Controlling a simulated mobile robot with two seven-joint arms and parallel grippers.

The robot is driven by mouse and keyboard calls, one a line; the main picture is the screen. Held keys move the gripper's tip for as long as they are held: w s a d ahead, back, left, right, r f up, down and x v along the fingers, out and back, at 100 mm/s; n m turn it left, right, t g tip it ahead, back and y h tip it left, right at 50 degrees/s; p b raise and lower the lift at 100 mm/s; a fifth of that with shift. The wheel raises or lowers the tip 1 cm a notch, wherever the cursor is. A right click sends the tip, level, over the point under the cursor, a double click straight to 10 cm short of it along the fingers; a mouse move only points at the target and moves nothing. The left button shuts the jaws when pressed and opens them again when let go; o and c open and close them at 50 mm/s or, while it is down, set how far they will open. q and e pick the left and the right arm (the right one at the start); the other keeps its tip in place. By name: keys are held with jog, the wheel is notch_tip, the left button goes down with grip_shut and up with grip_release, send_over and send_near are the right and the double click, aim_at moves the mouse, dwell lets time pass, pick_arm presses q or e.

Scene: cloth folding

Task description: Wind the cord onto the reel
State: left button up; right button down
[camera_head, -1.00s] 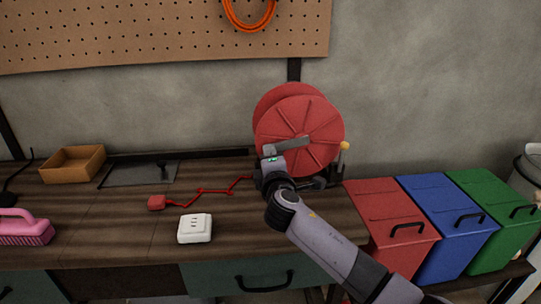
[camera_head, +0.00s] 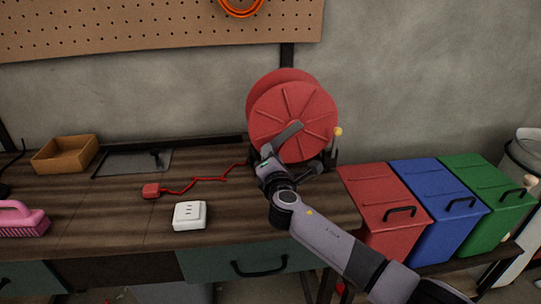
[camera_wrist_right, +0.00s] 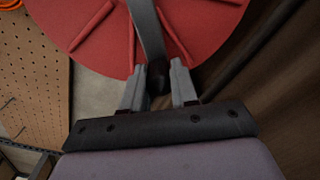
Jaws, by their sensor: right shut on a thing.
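The red reel (camera_head: 306,112) stands upright at the back right of the workbench. A grey crank arm (camera_head: 287,137) slants down and left across its face; it also shows in the wrist view (camera_wrist_right: 146,30). My right gripper (camera_head: 264,158) is shut on the dark knob (camera_wrist_right: 158,76) at the crank's lower end, one finger on each side in the wrist view. The red cord (camera_head: 195,181) lies in a loose zigzag on the bench from a red plug (camera_head: 151,191) towards the reel. Its end at the reel is hidden behind my gripper. My left gripper is out of view.
A white socket block (camera_head: 190,215) sits near the bench front, left of my right arm. A cardboard box (camera_head: 65,155) and a pink brush (camera_head: 22,220) are on the left. Red (camera_head: 385,200), blue and green bins stand right of the bench.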

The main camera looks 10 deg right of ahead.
jog(key=shift+w+d+r, duration=0.1)
jog(key=shift+d+r, duration=0.05)
jog(key=shift+r, duration=0.1)
jog(key=c, duration=0.9)
grip_release()
jog(key=shift+f, duration=0.1)
jog(key=shift+s, duration=0.2)
jog(key=shift+s+p, duration=0.5)
jog(key=shift+s, duration=2.95)
